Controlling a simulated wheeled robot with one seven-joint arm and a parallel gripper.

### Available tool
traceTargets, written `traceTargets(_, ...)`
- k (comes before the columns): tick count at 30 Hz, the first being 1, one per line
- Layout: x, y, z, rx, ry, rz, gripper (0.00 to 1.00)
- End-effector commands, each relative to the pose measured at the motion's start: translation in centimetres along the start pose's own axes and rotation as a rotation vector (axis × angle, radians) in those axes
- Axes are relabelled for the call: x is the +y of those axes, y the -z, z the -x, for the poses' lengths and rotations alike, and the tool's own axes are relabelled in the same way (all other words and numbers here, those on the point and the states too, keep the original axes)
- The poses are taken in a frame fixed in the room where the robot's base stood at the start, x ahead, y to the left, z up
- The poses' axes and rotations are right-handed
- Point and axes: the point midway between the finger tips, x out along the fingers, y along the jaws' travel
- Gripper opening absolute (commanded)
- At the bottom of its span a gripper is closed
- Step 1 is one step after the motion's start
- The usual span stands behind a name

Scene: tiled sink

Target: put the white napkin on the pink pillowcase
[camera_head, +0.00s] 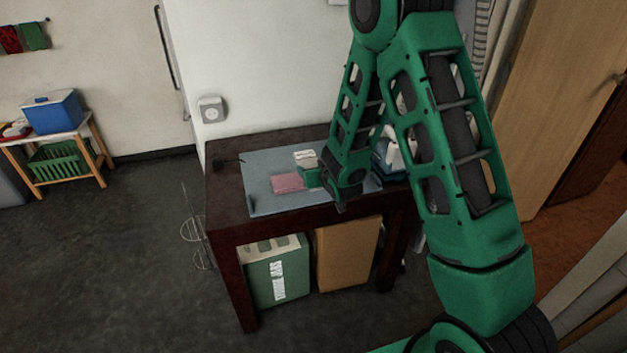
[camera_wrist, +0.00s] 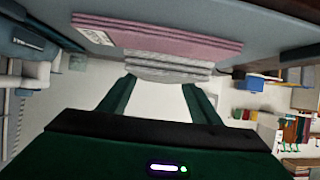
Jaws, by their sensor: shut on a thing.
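The pink pillowcase (camera_head: 288,183) lies folded on the grey-blue mat on the dark table. It shows as a folded pink stack in the wrist view (camera_wrist: 170,38). My gripper (camera_head: 309,174) is low over the mat, beside the pillowcase on its right. The white napkin (camera_head: 304,155) shows just beyond the gripper. In the wrist view the pale folded napkin (camera_wrist: 165,72) is between my fingertips (camera_wrist: 158,85), close to the pillowcase's edge. My gripper is shut on it. I cannot tell whether the napkin touches the pillowcase.
The mat (camera_head: 262,200) has free room at its left and front. Blue and white items (camera_head: 392,160) stand at the table's right, partly behind my arm. A green box (camera_head: 275,270) and a brown box (camera_head: 348,255) stand under the table. A wall is behind it.

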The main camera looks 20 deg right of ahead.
Motion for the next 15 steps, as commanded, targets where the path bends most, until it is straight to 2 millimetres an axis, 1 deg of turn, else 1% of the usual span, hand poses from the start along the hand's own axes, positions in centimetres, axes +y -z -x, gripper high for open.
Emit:
traceTargets(1, 0.4, -0.2, -0.1, 0.0, -0.001, -0.002, 0.35)
traceTargets(5, 0.7, -0.6, -0.4, 0.001, 0.0, 0.0, 0.35)
traceTargets(10, 0.6, -2.5, -1.3, -0.003, 0.001, 0.0, 0.35)
traceTargets(15, 0.6, -3.8, -1.9, 0.0, 0.001, 0.001, 0.35)
